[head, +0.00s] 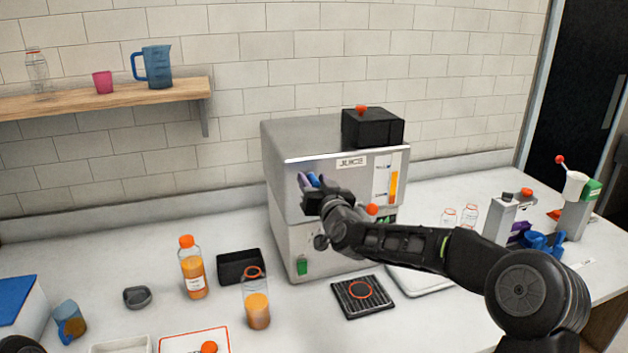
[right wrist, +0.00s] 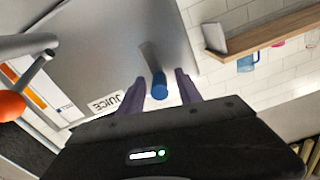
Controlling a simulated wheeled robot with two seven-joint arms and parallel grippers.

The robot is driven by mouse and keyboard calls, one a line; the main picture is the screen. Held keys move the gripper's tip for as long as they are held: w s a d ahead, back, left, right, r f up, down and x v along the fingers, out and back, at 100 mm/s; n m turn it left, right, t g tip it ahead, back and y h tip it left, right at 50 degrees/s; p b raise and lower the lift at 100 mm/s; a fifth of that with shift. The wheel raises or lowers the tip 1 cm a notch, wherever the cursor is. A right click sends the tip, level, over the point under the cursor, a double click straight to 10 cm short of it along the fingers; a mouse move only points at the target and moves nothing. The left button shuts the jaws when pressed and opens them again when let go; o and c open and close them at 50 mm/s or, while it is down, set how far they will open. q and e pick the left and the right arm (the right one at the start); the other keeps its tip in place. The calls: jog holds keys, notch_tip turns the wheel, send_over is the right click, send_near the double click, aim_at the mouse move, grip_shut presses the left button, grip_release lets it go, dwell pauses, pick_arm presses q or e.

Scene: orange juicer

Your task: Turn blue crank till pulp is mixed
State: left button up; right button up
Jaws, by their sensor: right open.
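The juicer (head: 295,150) is a grey metal box with a JUICE label on the counter. The blue crank (head: 314,180) shows as a small blue piece at its front, mostly hidden by my right gripper (head: 312,184). In the right wrist view the blue round end of the crank (right wrist: 159,86) stands between the two purple fingers of my right gripper (right wrist: 160,92). The fingers are open around it, with gaps showing on both sides. An orange level gauge (head: 393,185) is on the juicer's front. No pulp can be made out. My left gripper is not visible.
A red-orange knob (head: 371,209) sits beside my right wrist. An orange juice bottle (head: 192,268), a part-filled bottle (head: 257,305) and a black tray (head: 233,267) stand left of the juicer. A black drip grate (head: 347,303) lies before it. A wooden shelf (head: 120,98) is above.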

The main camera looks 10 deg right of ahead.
grip_shut()
dwell(0.3)
dwell(0.3)
